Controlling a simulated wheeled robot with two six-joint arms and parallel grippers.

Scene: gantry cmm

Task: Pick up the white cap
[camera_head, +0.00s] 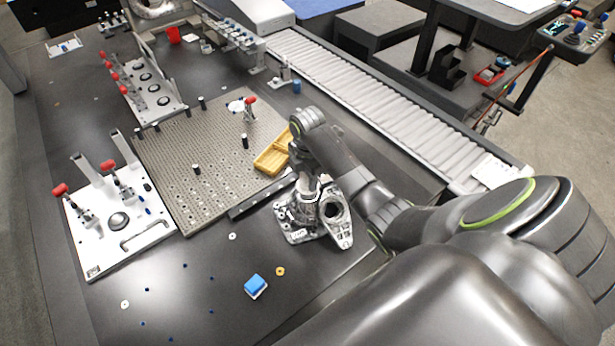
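My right arm reaches in from the right. Its gripper (308,198) points down over a grey metal casting (334,232) on the dark table, just in front of the perforated plate. The fingertips are small and merge with the casting, so I cannot tell whether they are open, shut or touching anything. I cannot clearly identify the white cap. A small white item (236,106) lies on the far part of the perforated plate, and a small white ring (232,236) lies on the table left of the casting. My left gripper is not in view.
The perforated plate (185,180) carries black pins and a yellow tray (271,160). A white fixture plate (110,245) with red-handled clamps stands at left. A blue block (255,285) and a brass ring (280,271) lie in front. A roller conveyor (370,95) runs behind my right arm.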

